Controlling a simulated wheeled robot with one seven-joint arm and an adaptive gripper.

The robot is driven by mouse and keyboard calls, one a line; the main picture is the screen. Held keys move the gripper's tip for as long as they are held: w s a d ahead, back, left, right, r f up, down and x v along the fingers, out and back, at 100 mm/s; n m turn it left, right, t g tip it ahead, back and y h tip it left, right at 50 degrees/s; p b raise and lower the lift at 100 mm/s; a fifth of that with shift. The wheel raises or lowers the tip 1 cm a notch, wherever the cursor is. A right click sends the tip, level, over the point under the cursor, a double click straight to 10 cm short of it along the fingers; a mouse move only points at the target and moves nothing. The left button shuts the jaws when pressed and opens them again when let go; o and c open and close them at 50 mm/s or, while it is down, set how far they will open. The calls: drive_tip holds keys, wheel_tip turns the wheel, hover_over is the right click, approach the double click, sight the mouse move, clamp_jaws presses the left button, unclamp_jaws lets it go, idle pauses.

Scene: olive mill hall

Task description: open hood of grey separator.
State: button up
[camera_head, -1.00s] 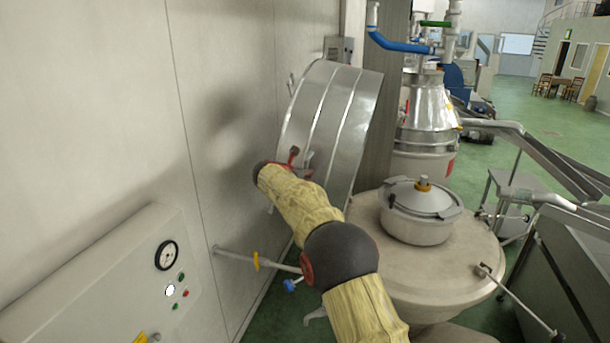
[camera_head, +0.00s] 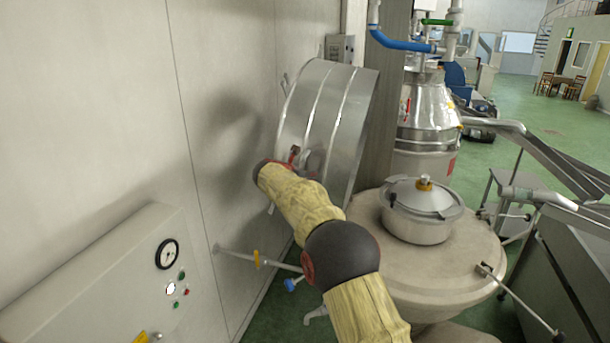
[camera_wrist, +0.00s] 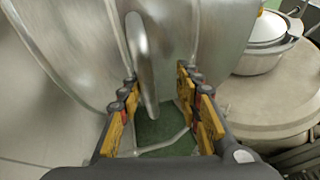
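The hood (camera_head: 325,115) is a large grey metal drum with raised bands. In the head view it stands tipped up on its side near the wall, swung clear of the separator's round beige body (camera_head: 375,215). It also fills the upper left of the wrist view (camera_wrist: 75,40). A curved metal handle bar (camera_wrist: 143,60) on the hood runs down between the fingers of my gripper (camera_wrist: 160,105). The fingers are apart, the bar closer to the left one; I cannot tell whether they touch it. In the head view my gripper is mostly hidden by my arm.
A lidded metal pot-like part (camera_head: 420,212) sits on the beige body. A control panel (camera_head: 130,275) with a gauge is on the left wall (camera_head: 220,130). Another metal separator (camera_head: 428,115) stands behind.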

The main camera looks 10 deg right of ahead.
drive_tip(key=v, duration=1.1)
drive_tip(key=shift+s+a+r, duration=0.2)
drive_tip(key=shift+s+a, duration=0.05)
drive_tip(key=s+f+m+g+y, duration=0.2)
drive_tip(key=s+f+m+g, duration=0.2)
drive_tip(key=s+f+m, duration=0.8)
drive_tip(key=s+f+m+y+b, duration=0.2)
drive_tip(key=s+f+m+b, duration=0.2)
drive_tip(key=s, duration=1.1)
drive_tip(key=s+d+f+m+y+b, duration=0.1)
drive_tip(key=s+f+m+b, duration=0.4)
drive_tip(key=s+f+b, duration=0.5)
drive_tip(key=s+f+m+y+b, duration=0.3)
drive_tip(key=s+f+m+b, duration=0.2)
drive_tip(key=s, duration=1.5)
wheel_tip(320, 180, down, 3)
drive_tip(key=b, duration=0.6)
drive_tip(key=shift+d+g, duration=0.25)
drive_tip(key=shift+g, duration=0.15)
